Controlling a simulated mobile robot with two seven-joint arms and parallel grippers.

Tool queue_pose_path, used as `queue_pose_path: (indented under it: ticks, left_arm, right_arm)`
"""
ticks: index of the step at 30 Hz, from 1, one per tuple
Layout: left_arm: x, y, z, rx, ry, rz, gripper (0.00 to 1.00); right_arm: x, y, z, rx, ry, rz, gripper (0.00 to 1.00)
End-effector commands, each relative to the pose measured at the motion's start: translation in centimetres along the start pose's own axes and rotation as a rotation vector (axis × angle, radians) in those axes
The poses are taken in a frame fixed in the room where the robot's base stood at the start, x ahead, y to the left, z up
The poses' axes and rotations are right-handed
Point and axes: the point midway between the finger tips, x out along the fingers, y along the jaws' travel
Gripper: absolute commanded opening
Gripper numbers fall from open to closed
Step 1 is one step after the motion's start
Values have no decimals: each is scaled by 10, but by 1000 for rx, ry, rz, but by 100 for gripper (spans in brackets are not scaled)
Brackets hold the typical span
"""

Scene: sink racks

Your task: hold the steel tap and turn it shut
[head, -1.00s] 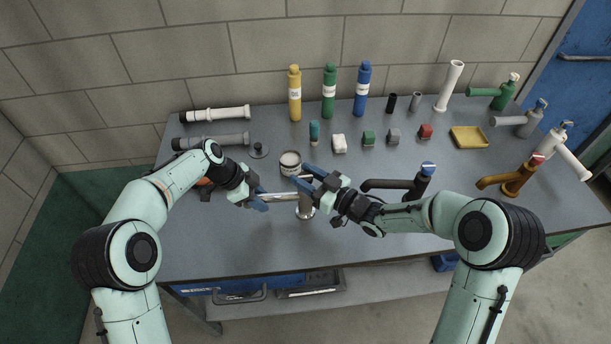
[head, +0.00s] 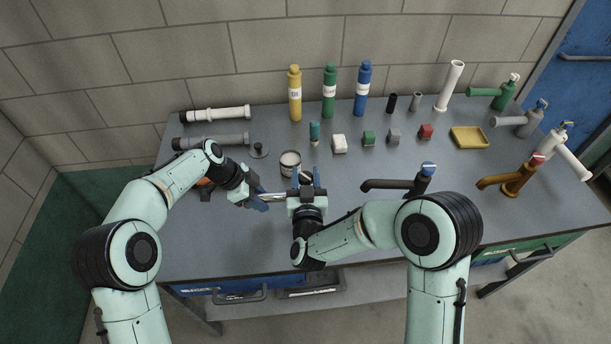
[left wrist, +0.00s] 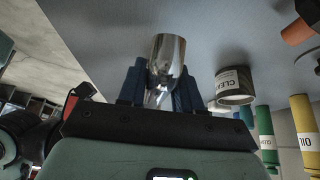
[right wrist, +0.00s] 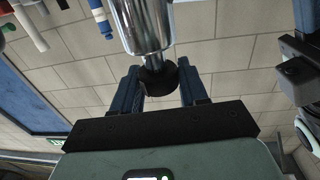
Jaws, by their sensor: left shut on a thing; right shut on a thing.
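The steel tap stands near the front middle of the bench, its bright spout (head: 274,197) pointing left in the head view. My left gripper (head: 262,199) is shut on the spout; the spout's open end (left wrist: 168,50) shows between its fingers in the left wrist view. My right gripper (head: 306,184) is over the tap, pointing away from me, shut on the tap's dark handle part. In the right wrist view the steel body (right wrist: 142,22) and a round dark part (right wrist: 160,78) show at its fingers. The gripper hides most of the tap's body in the head view.
A white tin (head: 290,166) stands close behind the grippers. A black tap (head: 398,184) stands to the right, and a brown tap (head: 515,181) farther right. Bottles and small blocks stand behind. The bench front left is clear.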

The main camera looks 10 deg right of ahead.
Motion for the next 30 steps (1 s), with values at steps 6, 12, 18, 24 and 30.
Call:
queue_pose_path:
  ticks: [6,12,18,24,30]
  left_arm:
    - [0,1,-1,2,1,3,7]
    - [0,1,-1,2,0,3,7]
    - [0,0,0,1,0,2,7]
    - [0,0,0,1,0,2,7]
    - [0,0,0,1,-1,1,7]
  right_arm:
    - [0,-3,-2,3,6,202,13]
    - [1,-2,-2,3,6,385,13]
    - [1,-1,-2,3,5,534,13]
    - [1,0,-1,2,4,637,13]
    - [0,1,-1,3,3,693,13]
